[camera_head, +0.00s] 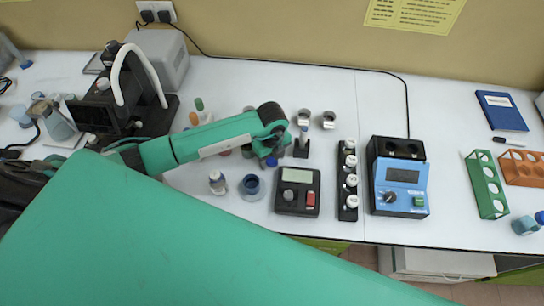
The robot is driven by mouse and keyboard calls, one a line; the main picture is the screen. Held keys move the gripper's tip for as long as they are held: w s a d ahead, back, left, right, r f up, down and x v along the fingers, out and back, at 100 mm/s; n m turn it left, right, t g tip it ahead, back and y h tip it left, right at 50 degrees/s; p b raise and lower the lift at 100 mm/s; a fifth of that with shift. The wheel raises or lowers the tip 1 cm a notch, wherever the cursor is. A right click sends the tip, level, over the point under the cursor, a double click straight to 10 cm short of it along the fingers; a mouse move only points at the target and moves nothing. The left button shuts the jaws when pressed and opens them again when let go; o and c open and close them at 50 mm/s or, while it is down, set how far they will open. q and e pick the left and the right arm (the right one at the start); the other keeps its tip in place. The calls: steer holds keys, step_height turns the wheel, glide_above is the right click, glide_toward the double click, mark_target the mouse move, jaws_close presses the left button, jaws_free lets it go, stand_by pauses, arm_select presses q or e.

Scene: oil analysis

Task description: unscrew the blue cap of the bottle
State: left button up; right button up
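A pale bottle with a blue cap (540,217) is at the far right edge of the bench, partly cut off by the frame. A dark blue cap-like piece (271,161) shows just below my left gripper (272,146), in the middle of the bench. I cannot tell whether the gripper touches it or what is under it. The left arm reaches in from the left, and its wrist hides the fingertips, so their opening is unclear. An open blue round container (251,187) and a white-capped bottle (217,183) stand nearby. My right gripper is not in view.
Green (487,185) and orange (523,168) racks are farther right. My large green link hides the lower left.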

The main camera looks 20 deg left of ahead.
mark_target(272, 159)
arm_select(q)
steer(key=shift+r, duration=0.45)
step_height(272, 159, up, 12)
steer(key=b, duration=0.3)
steer(key=shift+f, duration=0.25)
